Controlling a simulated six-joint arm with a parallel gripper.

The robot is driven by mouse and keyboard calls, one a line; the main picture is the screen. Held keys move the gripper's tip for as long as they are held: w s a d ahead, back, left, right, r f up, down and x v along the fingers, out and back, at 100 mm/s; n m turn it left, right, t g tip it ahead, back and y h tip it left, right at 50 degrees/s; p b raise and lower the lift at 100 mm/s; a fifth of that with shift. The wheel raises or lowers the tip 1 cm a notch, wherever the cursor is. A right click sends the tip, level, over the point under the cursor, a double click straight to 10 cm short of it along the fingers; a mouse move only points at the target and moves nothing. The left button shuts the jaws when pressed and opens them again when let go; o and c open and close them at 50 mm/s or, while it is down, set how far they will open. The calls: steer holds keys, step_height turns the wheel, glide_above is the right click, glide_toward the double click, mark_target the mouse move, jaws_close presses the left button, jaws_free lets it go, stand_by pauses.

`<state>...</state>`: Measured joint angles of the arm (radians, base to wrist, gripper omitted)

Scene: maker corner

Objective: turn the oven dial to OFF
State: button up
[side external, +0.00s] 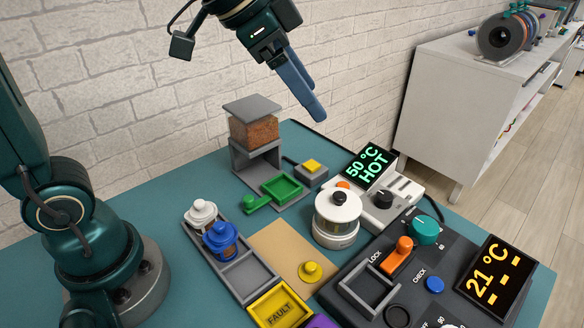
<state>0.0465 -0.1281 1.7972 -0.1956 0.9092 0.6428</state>
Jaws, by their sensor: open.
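The dark control panel (452,268) at the lower right carries a teal dial (425,230) with a pale pointer mark, an orange lever (397,257) marked LOCK and a blue button (434,284) marked CHECK. Its display (488,280) reads 21 °C. A partly cut-off dial scale shows at the bottom edge. My gripper (312,98), with blue fingers, is open and empty, high above the table's back edge, up and left of the panel and apart from everything.
A heater unit with a black knob (384,197) and a 50 °C HOT display (366,166) stands behind the panel. A white lidded pot (338,217) is beside it. A hopper (253,128), green tray (282,187) and grey bottle rack (247,275) occupy the left and middle.

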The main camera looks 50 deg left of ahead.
steer(key=s+a+f+n, duration=0.1)
steer(key=s+n, duration=0.1)
steer(key=s, duration=0.3)
steer(key=s+a+f+n+y, duration=0.1)
steer(key=s+a+f, duration=0.1)
steer(key=s, duration=0.3)
steer(key=shift+a+n, duration=0.15)
steer(key=shift+n, duration=0.25)
steer(key=shift+f, duration=0.1)
steer(key=s+a+f+n+y, duration=0.1)
steer(key=s+f+n, duration=0.2)
steer(key=s+f, duration=0.1)
steer(key=shift+a+f+g, duration=0.15)
steer(key=shift+f+g, duration=0.15)
steer(key=shift+g, duration=0.1)
steer(key=shift+s, duration=0.1)
